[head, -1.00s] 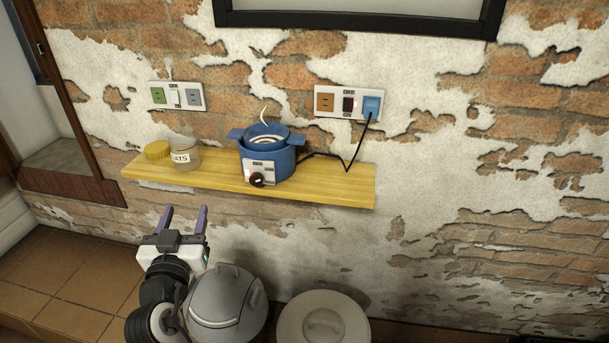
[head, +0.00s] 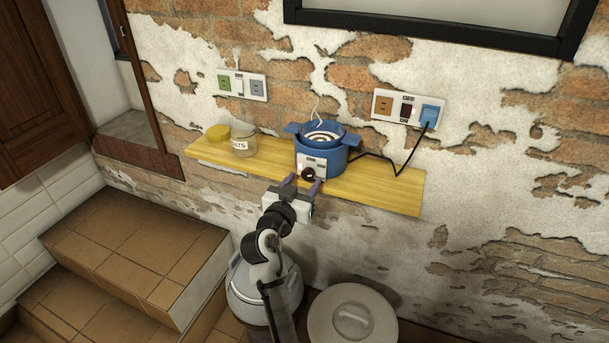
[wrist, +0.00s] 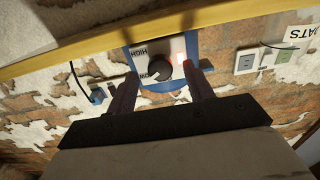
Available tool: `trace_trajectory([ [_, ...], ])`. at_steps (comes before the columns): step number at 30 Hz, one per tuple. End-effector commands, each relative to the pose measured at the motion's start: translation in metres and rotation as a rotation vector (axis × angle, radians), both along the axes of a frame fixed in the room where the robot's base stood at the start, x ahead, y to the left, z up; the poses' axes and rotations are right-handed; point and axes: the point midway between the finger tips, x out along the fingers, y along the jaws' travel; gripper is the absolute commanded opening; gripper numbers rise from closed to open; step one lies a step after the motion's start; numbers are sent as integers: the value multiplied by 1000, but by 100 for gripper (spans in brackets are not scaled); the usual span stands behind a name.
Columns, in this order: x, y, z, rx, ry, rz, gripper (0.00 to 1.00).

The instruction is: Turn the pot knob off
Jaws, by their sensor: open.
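The blue pot (head: 322,152) stands on the wooden shelf, with a pale wisp rising from it. Its white front panel (head: 302,160) carries a dark round knob (head: 308,174). My gripper (head: 303,183) is open and empty, just in front of the panel. In the wrist view its purple fingers (wrist: 160,80) lie on either side of the knob; whether they touch it I cannot tell.
The yellow shelf (head: 390,190) runs along the brick wall. A black cord (head: 398,165) runs to a blue plug (head: 430,114) in the right wall socket. A lidded bin (head: 352,318) stands below.

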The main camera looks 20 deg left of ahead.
Motion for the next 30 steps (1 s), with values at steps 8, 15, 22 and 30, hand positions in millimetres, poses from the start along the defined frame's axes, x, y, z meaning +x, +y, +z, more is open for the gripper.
trace_trajectory([
  [8,16,-1,0,0,0,0,52],
  [15,16,-1,0,0,0,0,48],
  [22,16,-1,0,0,0,0,18],
  [30,16,-1,0,-9,0,0,7],
])
